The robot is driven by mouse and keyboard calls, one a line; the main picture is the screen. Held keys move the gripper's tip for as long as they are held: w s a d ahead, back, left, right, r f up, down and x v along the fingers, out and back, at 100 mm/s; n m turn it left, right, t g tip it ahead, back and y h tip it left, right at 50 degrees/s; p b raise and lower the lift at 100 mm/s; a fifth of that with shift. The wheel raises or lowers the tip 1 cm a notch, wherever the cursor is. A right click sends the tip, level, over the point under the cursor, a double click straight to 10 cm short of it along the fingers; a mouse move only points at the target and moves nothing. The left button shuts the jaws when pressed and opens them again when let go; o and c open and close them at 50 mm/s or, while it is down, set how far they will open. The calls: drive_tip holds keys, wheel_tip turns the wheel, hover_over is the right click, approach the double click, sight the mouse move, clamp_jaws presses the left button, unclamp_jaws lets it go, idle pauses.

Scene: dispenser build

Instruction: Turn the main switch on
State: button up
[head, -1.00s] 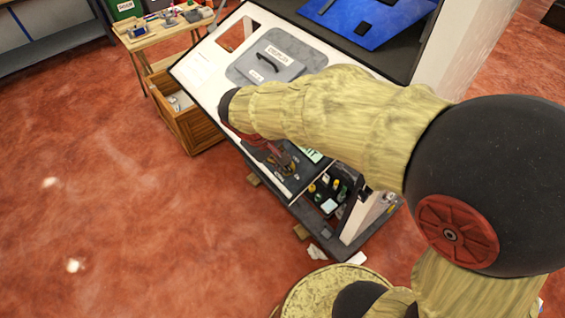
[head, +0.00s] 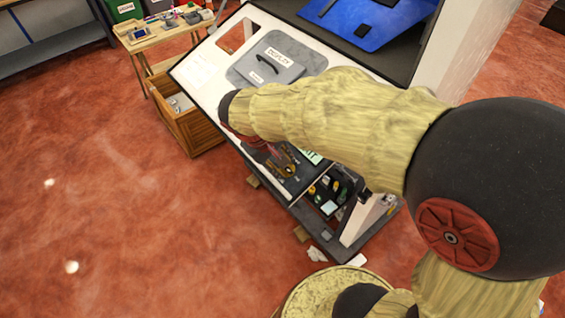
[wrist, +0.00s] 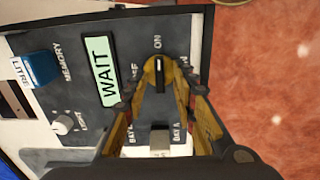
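The pale line runs up toward ON. The yellow fingertips of my gripper (wrist: 160,62) stand on either side of the knob. Whether they touch it is unclear. In the head view, my gripper (head: 285,163) is over the lower panel, and my arm hides the switch.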

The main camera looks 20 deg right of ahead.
drive_tip(key=shift+r, duration=0.1)
drive_tip(key=v, duration=1.1)
drive_tip(key=shift+a+r, duration=0.2)
drive_tip(key=shift+r, duration=0.15)
drive_tip(key=shift+s, duration=0.1)
drive_tip(key=s+a+f+y+b, duration=0.2)
drive_tip(key=s+f+y, duration=0.1)
drive_tip(key=s+f, duration=0.2)
drive_tip(key=s+d+f+m+t+y+b, duration=0.1)
drive_tip(key=s+d+f+m+t+b, duration=0.1)
drive_tip(key=s+d+b, duration=0.4)
drive_tip(key=shift+s+d+f+m+t+b, duration=0.45)
drive_tip(key=shift+s+m+t, duration=0.25)
drive_tip(key=shift+s+t, duration=0.5)
